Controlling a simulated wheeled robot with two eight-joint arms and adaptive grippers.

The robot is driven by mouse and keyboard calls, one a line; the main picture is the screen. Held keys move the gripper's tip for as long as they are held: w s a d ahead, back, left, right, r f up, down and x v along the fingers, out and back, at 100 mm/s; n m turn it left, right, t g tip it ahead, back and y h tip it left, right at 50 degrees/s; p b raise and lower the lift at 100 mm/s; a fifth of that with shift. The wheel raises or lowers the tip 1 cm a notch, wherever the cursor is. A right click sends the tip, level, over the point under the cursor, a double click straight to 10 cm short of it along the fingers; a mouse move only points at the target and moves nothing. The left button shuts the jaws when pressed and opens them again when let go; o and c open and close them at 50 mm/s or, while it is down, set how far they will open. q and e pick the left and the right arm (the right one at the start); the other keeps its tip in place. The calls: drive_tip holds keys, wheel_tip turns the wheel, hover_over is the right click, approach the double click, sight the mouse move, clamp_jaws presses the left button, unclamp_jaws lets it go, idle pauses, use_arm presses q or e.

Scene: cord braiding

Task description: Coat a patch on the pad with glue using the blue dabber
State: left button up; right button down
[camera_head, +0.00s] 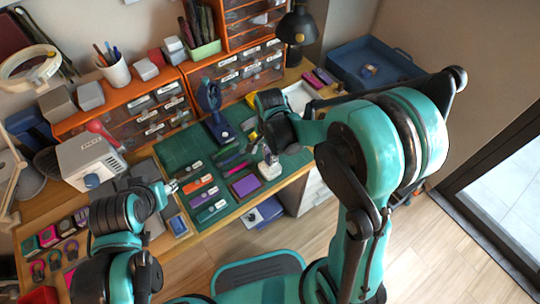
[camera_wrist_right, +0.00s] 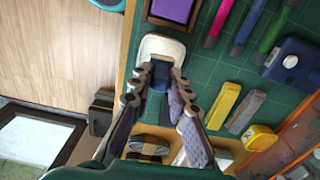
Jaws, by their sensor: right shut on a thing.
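A blue block-like piece, apparently the dabber (camera_wrist_right: 161,75), is between the fingertips of my right gripper (camera_wrist_right: 158,82), which is shut on it. A white dish or stand (camera_wrist_right: 162,46) is just beyond the fingertips; I cannot tell whether the dabber touches it. In the head view my right gripper (camera_head: 268,153) is over this white stand (camera_head: 270,170), near the mat's right edge. A purple pad in a dark frame (camera_head: 244,185) lies to its left, and shows at the top of the wrist view (camera_wrist_right: 175,10). My left gripper (camera_head: 172,187) is at the mat's left; its jaws are too small to read.
The green mat (camera_head: 176,149) carries several coloured cords or cases (camera_head: 205,197). A blue stand (camera_head: 222,131) rises behind. Orange drawer units (camera_head: 150,120) line the back, and a white machine (camera_head: 92,160) stands at the left. Yellow and grey bars (camera_wrist_right: 228,104) lie near my right fingers.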

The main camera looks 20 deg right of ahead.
drive_tip(key=shift+r+p, duration=1.55)
drive_tip(key=shift+r, duration=0.75)
use_arm(q)
wheel_tip(320, 180, up, 4)
drive_tip(key=shift+f, duration=0.25)
use_arm(e)
drive_tip(key=shift+f, duration=0.1)
